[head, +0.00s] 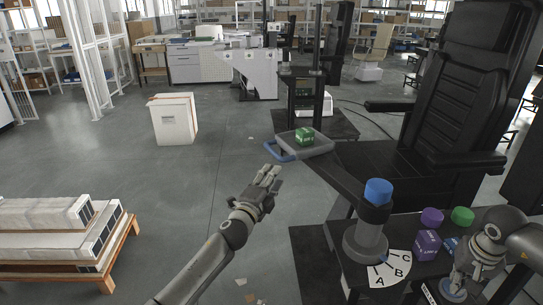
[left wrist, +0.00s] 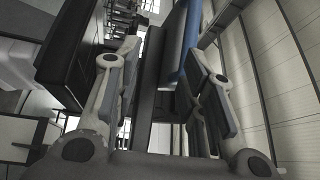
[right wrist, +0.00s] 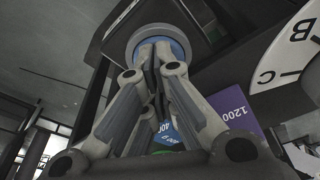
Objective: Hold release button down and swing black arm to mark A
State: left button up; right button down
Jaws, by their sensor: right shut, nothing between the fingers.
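The black arm (head: 345,168) reaches out from the grey post with a blue cap (head: 378,192). At its far end is a grey tray with a blue handle (head: 281,152). The white dial (head: 401,262) with A, B and C lies at the post's foot. My left gripper (head: 268,176) is open, below and apart from the handle; a blue bar (left wrist: 177,50) shows between its fingers in the left wrist view. My right gripper (head: 452,292) is shut, its tips over a blue round button (right wrist: 140,42); whether it is pressed in, I cannot tell.
A green block (head: 304,136) sits on the tray. Purple (head: 427,244) and blue blocks stand between post and right hand. A black chair (head: 455,120) stands behind. A low pallet (head: 60,265) is at left.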

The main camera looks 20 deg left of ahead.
aim_at(274, 151)
pick_arm(q)
notch_tip(274, 151, up, 3)
jog(key=s+d+n+g+y, duration=0.2)
jog(key=s+d+n+y, duration=0.1)
jog(key=n+y, duration=0.5)
jog(key=shift+m+y, duration=0.5)
jog(key=shift+y, duration=0.2)
jog(key=x, duration=1.2)
jog(key=shift+r, duration=0.2)
jog(key=shift+c, duration=0.2)
grip_shut()
